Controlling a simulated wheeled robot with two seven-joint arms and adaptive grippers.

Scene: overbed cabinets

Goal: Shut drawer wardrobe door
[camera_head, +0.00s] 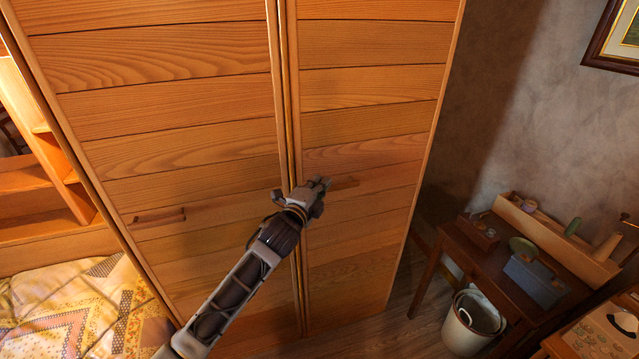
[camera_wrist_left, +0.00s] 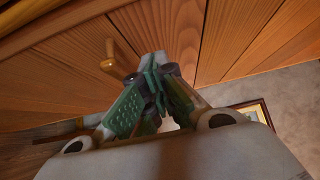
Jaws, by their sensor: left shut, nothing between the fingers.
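The wooden wardrobe has a left door (camera_head: 180,110) and a right door (camera_head: 370,110), both of horizontal planks, meeting near the middle of the head view. The two doors look flush or nearly so; a narrow gap may remain between them. The left door has a wooden handle (camera_head: 159,217). My left gripper (camera_head: 322,184) is shut and empty, at the right door just beside its handle (camera_head: 345,183). In the left wrist view the shut fingers (camera_wrist_left: 157,75) are close to the planks, with a handle (camera_wrist_left: 118,62) beside them. I cannot tell whether they touch. My right gripper is not in view.
A bed with a patchwork cover (camera_head: 80,310) is at the left, beside open shelves (camera_head: 40,190). At the right stand a dark wooden desk (camera_head: 460,245) with small items and a white bin (camera_head: 470,325). Some floor (camera_head: 415,310) is clear before the right door.

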